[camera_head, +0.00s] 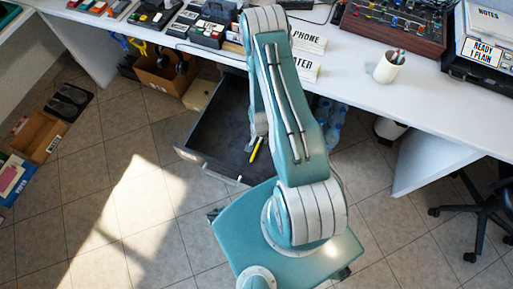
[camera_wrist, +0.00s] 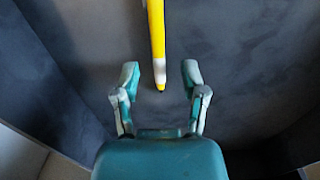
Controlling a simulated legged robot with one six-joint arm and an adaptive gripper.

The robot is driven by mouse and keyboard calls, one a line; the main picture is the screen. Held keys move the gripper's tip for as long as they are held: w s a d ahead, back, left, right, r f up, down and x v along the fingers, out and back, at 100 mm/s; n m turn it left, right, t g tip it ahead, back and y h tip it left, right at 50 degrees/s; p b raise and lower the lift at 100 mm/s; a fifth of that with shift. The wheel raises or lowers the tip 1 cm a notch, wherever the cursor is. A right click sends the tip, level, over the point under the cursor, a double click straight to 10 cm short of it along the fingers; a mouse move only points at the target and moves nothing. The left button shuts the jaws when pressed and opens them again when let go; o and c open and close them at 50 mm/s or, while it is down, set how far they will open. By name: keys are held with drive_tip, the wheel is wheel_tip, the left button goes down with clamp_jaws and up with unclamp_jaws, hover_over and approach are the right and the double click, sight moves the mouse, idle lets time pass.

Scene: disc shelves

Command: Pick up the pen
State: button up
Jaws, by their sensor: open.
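A yellow pen (camera_wrist: 156,35) with a white end and a dark tip shows in the wrist view, running down from the top edge. Its tip lies between the two fingers of my gripper (camera_wrist: 161,72), with clear space on both sides. My gripper is open and holds nothing. The pen's far end is cut off by the frame. In the head view the pen (camera_head: 256,149) shows as a short yellow piece at the front of the open dark drawer (camera_head: 222,112). My arm hides much of the drawer and most of my gripper there.
The drawer's walls stand around my gripper. A white desk (camera_head: 345,85) runs along the back, with a white cup (camera_head: 388,68) of pens on it. A cardboard box (camera_head: 165,75) stands left of the drawer. The tiled floor at the left front is clear.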

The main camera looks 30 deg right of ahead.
drive_tip(key=shift+f, duration=0.5)
clamp_jaws()
